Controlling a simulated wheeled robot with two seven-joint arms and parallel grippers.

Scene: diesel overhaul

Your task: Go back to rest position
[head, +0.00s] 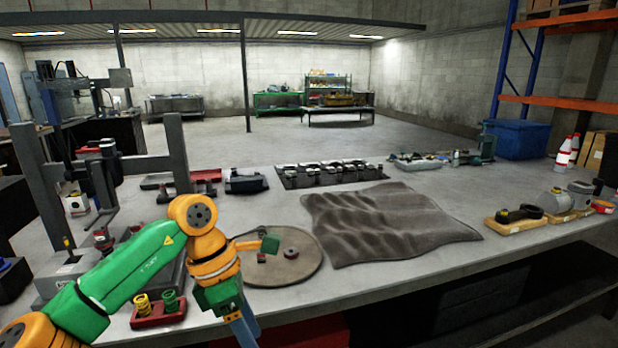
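My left arm comes in from the lower left, green and orange, and bends down over the front edge of the workbench (400,285). My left gripper (243,328) hangs at the bottom of the view, pointing down, in front of the bench edge. Its blue-grey fingers run to the frame's lower edge, so I cannot tell whether they are open or shut, and I see nothing held. My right arm and gripper are not in view.
A round plate (300,262) with small parts lies just behind my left wrist. A red block with two fittings (158,308) stands left of the gripper. A dark cloth (385,225) covers the bench middle.

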